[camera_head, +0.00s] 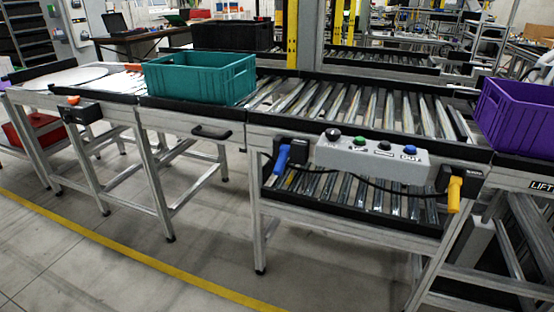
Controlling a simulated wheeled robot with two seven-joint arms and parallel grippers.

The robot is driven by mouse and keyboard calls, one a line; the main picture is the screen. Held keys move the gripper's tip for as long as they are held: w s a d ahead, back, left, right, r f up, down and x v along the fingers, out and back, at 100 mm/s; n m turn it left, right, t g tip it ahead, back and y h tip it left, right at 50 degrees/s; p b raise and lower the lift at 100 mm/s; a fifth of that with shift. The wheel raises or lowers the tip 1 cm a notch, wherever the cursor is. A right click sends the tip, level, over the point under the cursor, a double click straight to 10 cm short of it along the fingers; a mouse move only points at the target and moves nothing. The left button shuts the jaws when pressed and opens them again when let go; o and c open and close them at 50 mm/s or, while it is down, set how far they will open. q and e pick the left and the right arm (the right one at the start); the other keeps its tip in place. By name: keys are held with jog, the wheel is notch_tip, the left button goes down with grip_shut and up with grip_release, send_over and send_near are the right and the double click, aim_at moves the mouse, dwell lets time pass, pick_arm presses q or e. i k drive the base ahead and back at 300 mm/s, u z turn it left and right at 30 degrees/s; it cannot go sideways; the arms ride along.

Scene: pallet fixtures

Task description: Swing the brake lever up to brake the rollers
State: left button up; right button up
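Two levers hang from black housings on the front rail of the roller conveyor (330,105). A blue-handled lever (282,160) is on the left, pointing down and slightly left. A yellow-handled lever (454,194) is on the right, pointing down. The small print on the housings is too small to read, so I cannot tell which one is the brake lever. Metal rollers (385,112) lie bare between the crates. Neither of my grippers is in view.
A grey button box (372,158) sits between the levers, with a cable below it. A teal crate (200,78) stands left and a purple crate (517,115) right. A black handle (211,132) and an orange-knobbed box (82,112) are further left. The floor in front is clear.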

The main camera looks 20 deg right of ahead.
aim_at(281, 164)
jog(key=z, duration=0.55)
jog(key=k, duration=0.65)
jog(key=z, duration=0.8)
jog(key=i, duration=1.1)
jog(key=u, duration=0.7)
jog(key=i, duration=0.85)
jog(key=u, duration=0.55)
